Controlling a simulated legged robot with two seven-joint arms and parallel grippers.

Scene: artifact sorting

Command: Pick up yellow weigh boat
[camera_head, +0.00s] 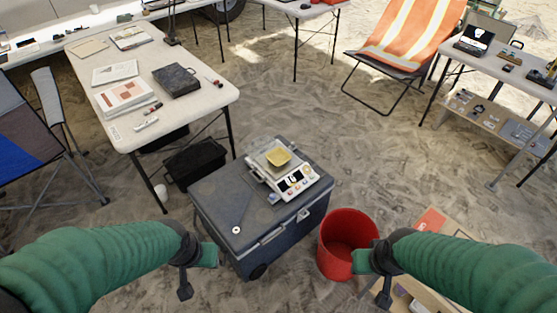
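The yellow weigh boat (279,157) sits on the pan of a white digital scale (284,170). The scale stands on the dark grey lid of a wheeled cooler box (225,215) in the middle of the view. My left gripper (197,270) is in front of the cooler's left side, below and left of the weigh boat. My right gripper (372,275) is by the red bucket's right side, below and right of the weigh boat. Both are apart from the weigh boat.
A red bucket (335,262) stands right of the cooler. A white table (190,112) with papers and a dark case (176,80) is at left. An orange striped chair (405,38) and another table (500,62) are at back right. The cooler lid's left part is mostly bare.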

